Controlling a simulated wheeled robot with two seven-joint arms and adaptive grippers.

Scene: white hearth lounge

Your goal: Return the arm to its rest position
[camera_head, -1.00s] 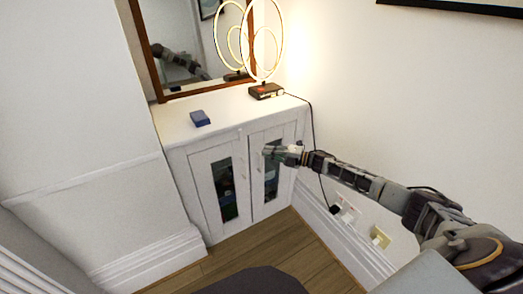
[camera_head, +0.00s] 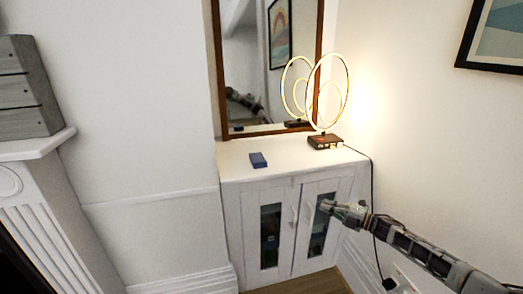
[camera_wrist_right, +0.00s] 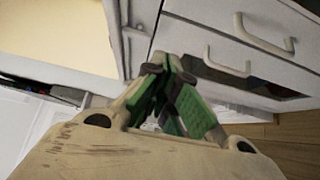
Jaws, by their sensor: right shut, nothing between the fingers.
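My right arm comes in from the lower right in the head view. Its right gripper (camera_head: 330,207) is in front of the right glass door of the white cabinet (camera_head: 240,205). In the right wrist view the green-padded fingers of the right gripper (camera_wrist_right: 170,95) are together with nothing between them. The cabinet's handles (camera_wrist_right: 265,35) show there close beyond the fingers; I cannot tell whether the gripper touches the cabinet. My left gripper is not in view.
The lamp's black cord (camera_head: 372,195) hangs beside my right arm. A white mantel (camera_head: 35,148) stands at left.

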